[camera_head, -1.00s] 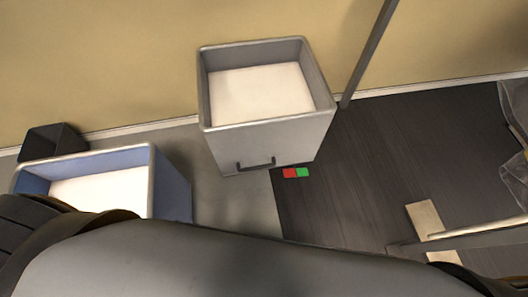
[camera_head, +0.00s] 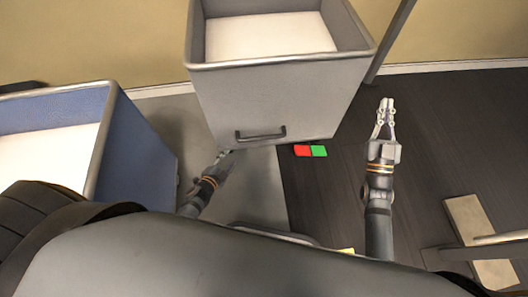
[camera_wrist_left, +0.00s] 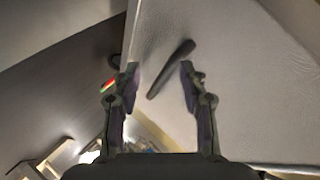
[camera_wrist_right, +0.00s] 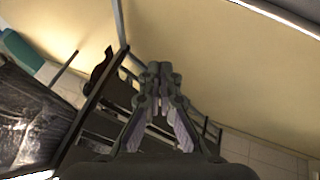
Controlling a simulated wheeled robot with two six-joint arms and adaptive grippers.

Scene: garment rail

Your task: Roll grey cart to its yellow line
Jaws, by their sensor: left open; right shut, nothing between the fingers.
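The grey cart (camera_head: 275,95) stands upright against the back wall, with a dark bar handle (camera_head: 260,133) low on its front. My left gripper (camera_head: 224,154) is just in front of the cart's lower left front, close to the handle. In the left wrist view the left gripper (camera_wrist_left: 160,80) is open, with the handle (camera_wrist_left: 171,69) showing between and beyond its fingers. My right gripper (camera_head: 387,103) is shut and empty, to the right of the cart over the dark floor. A small patch of yellow (camera_head: 347,251) shows at the bottom; I cannot tell whether it is the line.
A blue cart (camera_head: 140,140) stands at the left. A red and green marker (camera_head: 303,151) lies on the floor right of the handle. A dark post (camera_head: 388,45) rises right of the grey cart. A pale block and rail parts (camera_head: 470,215) are at the lower right.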

